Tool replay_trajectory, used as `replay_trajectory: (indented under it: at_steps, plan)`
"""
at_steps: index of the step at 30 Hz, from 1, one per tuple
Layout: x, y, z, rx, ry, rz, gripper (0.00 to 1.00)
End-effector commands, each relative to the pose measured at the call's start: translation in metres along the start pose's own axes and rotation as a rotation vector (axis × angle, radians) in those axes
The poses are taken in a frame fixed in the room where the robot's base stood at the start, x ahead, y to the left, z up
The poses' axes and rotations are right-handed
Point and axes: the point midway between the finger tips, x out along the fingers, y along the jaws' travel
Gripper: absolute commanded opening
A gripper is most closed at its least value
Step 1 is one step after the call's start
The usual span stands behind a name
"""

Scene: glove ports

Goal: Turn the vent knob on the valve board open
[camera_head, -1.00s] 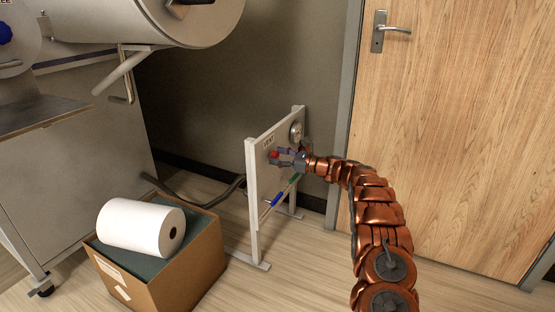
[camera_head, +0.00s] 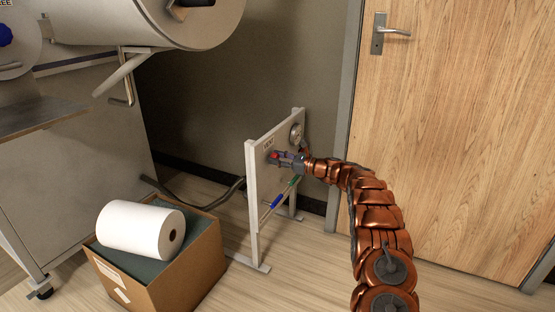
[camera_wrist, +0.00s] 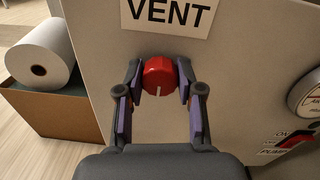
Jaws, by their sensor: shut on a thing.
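The red vent knob (camera_wrist: 159,76) sits on the pale valve board (camera_wrist: 230,60) under a "VENT" label (camera_wrist: 168,15). A white pointer line on the knob points down, close to vertical, in the wrist view. My gripper (camera_wrist: 158,84) is shut on the knob, one finger on its left side and one on its right. In the head view the red knob (camera_head: 276,155) shows at the tips of my gripper (camera_head: 281,157), and the board (camera_head: 255,200) stands upright on its feet.
A round gauge (camera_head: 296,133) is on the board's right part. Blue (camera_head: 277,201) and green (camera_head: 294,181) handles sit lower. A cardboard box (camera_head: 180,275) with a white roll (camera_head: 140,228) stands left of the board. A wooden door (camera_head: 460,130) is at right.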

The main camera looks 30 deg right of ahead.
Motion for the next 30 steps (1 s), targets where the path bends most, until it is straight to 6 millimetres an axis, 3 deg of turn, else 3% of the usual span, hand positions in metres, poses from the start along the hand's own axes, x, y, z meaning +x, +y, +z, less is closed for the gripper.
replay_trajectory:
  at_steps: [14,30]
  plan:
    - [0.0021,0.0024,0.0024,-0.062,0.002,0.007,0.02]
    - [0.0019,0.0036,-0.0016,-0.288,0.01,0.009,0.02]
